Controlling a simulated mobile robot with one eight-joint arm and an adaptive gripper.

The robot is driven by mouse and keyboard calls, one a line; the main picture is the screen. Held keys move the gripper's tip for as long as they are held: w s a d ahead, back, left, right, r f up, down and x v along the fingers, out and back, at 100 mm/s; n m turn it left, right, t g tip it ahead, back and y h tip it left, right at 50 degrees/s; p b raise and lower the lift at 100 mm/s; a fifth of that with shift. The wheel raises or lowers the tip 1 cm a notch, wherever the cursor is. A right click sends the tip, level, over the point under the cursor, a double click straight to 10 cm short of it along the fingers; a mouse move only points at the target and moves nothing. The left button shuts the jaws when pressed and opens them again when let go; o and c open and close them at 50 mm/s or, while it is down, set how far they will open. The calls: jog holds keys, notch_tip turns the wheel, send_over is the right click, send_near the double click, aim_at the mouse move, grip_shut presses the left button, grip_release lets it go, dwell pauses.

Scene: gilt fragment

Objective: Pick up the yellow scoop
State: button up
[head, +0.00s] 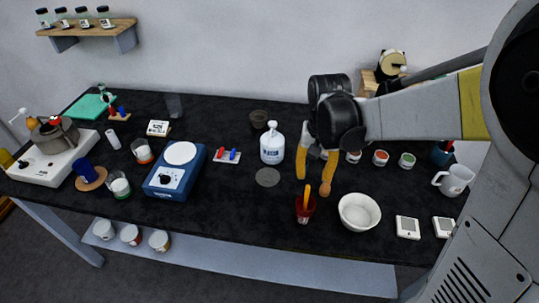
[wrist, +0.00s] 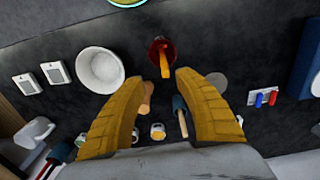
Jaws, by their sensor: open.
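The yellow scoop (head: 307,192) stands in a red cup (head: 305,211) near the front edge of the dark bench. Only its upper part shows above the rim; the lower end is hidden in the cup. The scoop (wrist: 164,60) and cup (wrist: 157,42) also show in the wrist view, just beyond the fingertips. My gripper (head: 313,182) is above the cup, its yellow fingers pointing down. In the wrist view my gripper (wrist: 163,77) has its fingers spread with a gap between them, and no scoop is held.
A white bowl (head: 360,211) stands close to the right of the cup. A white pump bottle (head: 272,145) is behind it to the left. A grey disc (head: 267,177) lies left of the cup. Two small white devices (head: 408,227) lie further right. The bench directly left of the cup is clear.

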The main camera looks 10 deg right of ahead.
jog(key=b, duration=0.2)
send_over(307, 196)
jog(key=f, duration=0.5)
jog(key=shift+s+d, duration=0.2)
jog(key=shift+d, duration=0.1)
jog(key=f, duration=0.2)
jog(key=f+b, duration=0.1)
jog(key=f, duration=0.1)
jog(key=f+b, duration=0.1)
jog(key=f, duration=0.1)
jog(key=shift+w+a, duration=0.25)
jog(key=shift+a, duration=0.1)
jog(key=shift+r, duration=0.1)
grip_shut()
